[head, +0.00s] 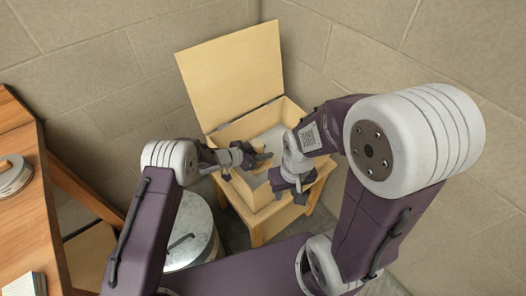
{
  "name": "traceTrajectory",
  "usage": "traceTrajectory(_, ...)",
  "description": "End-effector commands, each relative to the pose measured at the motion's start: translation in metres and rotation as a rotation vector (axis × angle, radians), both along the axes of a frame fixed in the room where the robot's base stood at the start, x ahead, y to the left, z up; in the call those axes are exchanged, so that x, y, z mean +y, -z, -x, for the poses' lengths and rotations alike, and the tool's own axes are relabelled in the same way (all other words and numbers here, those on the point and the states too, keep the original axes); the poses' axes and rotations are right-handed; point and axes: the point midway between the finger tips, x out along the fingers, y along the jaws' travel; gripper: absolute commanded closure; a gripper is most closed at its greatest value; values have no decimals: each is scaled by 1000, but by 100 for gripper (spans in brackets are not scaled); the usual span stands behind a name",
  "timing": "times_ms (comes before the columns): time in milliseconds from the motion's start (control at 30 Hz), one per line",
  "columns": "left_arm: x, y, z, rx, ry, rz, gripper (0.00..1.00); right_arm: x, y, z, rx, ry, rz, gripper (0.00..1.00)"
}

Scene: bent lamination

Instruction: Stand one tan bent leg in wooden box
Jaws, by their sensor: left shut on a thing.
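The wooden box (222,131) stands in the corner with its lid (232,70) open and tilted back against the wall. Its inside looks pale grey. My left gripper (256,158) is over the box opening, shut on a small tan piece that looks like the tan bent leg (264,156). Most of that leg is hidden by the gripper, so its tilt and whether it touches the box floor cannot be told. My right gripper (292,192) is lower, at the box's front right side. Its jaws are too small and dark to judge.
The box rests on a low wooden stand (256,233). A grey metal drum (186,216) stands left of it. Block walls close in behind and at the right.

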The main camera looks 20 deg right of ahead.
Motion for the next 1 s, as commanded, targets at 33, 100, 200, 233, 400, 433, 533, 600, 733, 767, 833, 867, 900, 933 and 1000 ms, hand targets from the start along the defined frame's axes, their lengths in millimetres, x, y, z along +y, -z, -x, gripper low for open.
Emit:
traceTrajectory(33, 0, 2, 0, 0, 0, 1, 100, 0, 2, 0, 0, 0, 0, 67)
traceTrajectory(100, 0, 4, 0, 0, 0, 1, 100, 0, 4, 0, 0, 0, 0, 67)
traceTrajectory(200, 0, 8, 0, 0, 0, 1, 100, 0, 6, 0, 0, 0, 0, 67)
traceTrajectory(233, 0, 8, 0, 0, 0, 1, 100, 0, 7, 0, 0, 0, 0, 67)
traceTrajectory(400, 0, 9, 1, 3, 0, -1, 42, 0, 6, 0, 0, 0, 0, 67)
traceTrajectory(433, 0, 9, 1, 3, 0, -2, 42, 0, 6, 0, 0, 0, 0, 67)
traceTrajectory(533, 1, 10, 1, 3, 0, -3, 42, 0, 6, 0, 0, 0, 0, 67)
traceTrajectory(600, 1, 10, 1, 5, 0, -3, 42, 0, 6, 0, 0, 0, 0, 67)
traceTrajectory(733, 1, 9, 2, 5, 0, -3, 42, 0, 4, 0, 0, 0, 0, 67)
traceTrajectory(767, 1, 6, 2, 5, 0, -3, 42, 0, 2, 0, 0, 0, 0, 67)
traceTrajectory(833, 1, -3, 1, 4, 1, -4, 42, 0, -5, 0, 0, 0, 0, 67)
traceTrajectory(867, 0, -8, 1, 4, 1, -3, 42, 0, -9, 0, 0, 0, 0, 67)
traceTrajectory(900, 7, -8, 3, 6, -2, -4, 42, 0, -7, 0, 0, 0, 0, 67)
traceTrajectory(933, 13, -11, 4, 7, -4, -4, 42, 0, -8, 0, 0, 0, 0, 67)
traceTrajectory(1000, 25, -20, 8, 5, -5, -2, 42, 0, -11, 0, 0, 0, 0, 67)
